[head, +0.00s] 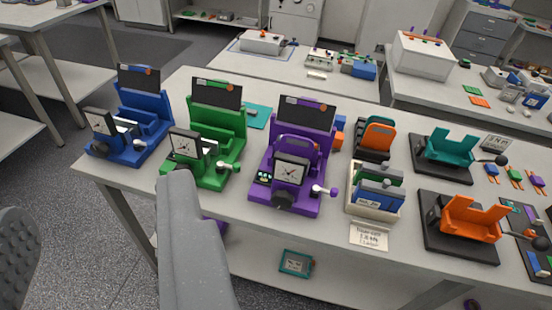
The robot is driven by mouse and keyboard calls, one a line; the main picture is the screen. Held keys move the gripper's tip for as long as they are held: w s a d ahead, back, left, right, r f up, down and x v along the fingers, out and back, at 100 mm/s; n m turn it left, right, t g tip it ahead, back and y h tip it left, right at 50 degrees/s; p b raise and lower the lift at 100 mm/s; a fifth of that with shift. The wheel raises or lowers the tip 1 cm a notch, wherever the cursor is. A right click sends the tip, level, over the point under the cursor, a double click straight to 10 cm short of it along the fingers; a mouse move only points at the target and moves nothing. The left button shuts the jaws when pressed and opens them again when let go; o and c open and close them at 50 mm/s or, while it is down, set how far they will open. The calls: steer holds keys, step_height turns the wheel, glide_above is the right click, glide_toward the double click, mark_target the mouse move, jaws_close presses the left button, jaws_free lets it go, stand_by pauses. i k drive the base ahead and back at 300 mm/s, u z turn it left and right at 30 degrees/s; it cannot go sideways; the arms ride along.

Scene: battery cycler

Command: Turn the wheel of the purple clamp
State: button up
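The purple clamp (302,150) stands on the white table in the middle of the view. It has a dark display panel at its back and a square white dial gauge (290,172) at its front. A dark round wheel (283,201) sits low on its front, below the gauge.
A green clamp (217,130) and a blue clamp (146,118) stand left of the purple one. To its right are a cream holder (352,205) with coloured packs, a teal cradle (446,148) and an orange cradle (470,218). A lower shelf lies under the table.

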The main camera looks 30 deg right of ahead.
mark_target(282, 200)
steer(key=u, duration=1.4)
steer(key=k, duration=0.95)
steer(key=z, duration=1.6)
steer(key=i, duration=1)
